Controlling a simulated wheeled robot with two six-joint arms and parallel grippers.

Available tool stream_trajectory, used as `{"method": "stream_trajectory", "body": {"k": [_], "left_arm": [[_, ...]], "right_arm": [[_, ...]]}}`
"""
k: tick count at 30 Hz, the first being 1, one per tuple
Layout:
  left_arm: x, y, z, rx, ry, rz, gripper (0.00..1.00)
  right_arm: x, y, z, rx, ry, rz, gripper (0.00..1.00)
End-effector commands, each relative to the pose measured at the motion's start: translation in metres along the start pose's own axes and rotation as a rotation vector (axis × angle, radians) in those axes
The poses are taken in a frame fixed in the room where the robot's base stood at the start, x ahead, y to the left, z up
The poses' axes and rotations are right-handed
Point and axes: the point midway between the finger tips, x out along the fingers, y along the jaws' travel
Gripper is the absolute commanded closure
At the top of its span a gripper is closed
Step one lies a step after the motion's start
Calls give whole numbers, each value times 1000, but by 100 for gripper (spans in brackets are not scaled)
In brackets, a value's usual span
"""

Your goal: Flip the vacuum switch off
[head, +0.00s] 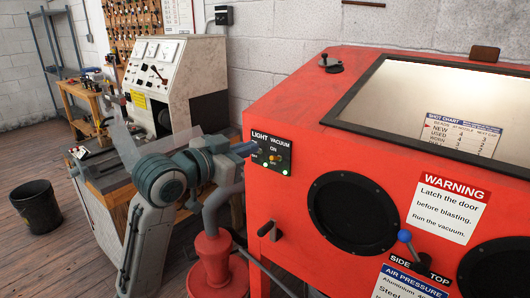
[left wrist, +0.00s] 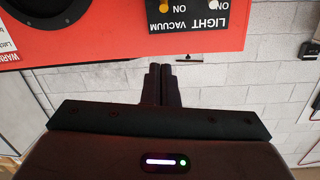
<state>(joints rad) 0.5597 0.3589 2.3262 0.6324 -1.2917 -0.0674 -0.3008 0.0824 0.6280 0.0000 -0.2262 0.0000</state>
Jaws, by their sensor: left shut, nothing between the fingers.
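The black switch panel (head: 283,146) is on the left face of the red blast cabinet, labelled LIGHT and VACUUM. The vacuum switch (head: 274,158) is a small yellowish lever on the panel's right side; its exact tilt is too small to tell. Green lights glow at the panel's bottom. My left gripper (head: 246,148) is shut and empty, just left of the panel, its tips close to the LIGHT side. In the left wrist view, the shut fingers (left wrist: 164,72) point toward the upside-down panel (left wrist: 200,36), apart from it in the picture. The vacuum lever shows at the top edge (left wrist: 163,7).
The red cabinet (head: 290,100) has dark round arm ports, a black handle (head: 268,230) below the panel and a blue-knobbed lever (head: 405,237). A red canister (head: 213,262) with a grey pipe stands below my arm. A test bench (head: 175,75) is behind; a black bucket (head: 37,207) is left.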

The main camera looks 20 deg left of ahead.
Motion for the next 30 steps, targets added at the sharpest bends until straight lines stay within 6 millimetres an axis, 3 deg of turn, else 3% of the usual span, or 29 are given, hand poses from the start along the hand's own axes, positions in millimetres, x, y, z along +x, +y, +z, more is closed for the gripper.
{"method": "stream_trajectory", "body": {"k": [8,19,21,30], "left_arm": [[29,0,-3,-9,1,3,100],[103,0,-3,-6,-1,2,100],[95,0,12,0,-6,0,100],[86,0,36,-2,-2,0,100]], "right_arm": [[-11,1,-1,0,3,0,64],[-36,1,-2,1,2,-2,64],[-37,-1,-1,2,0,-4,64],[-44,0,-3,2,-1,-4,64]]}}
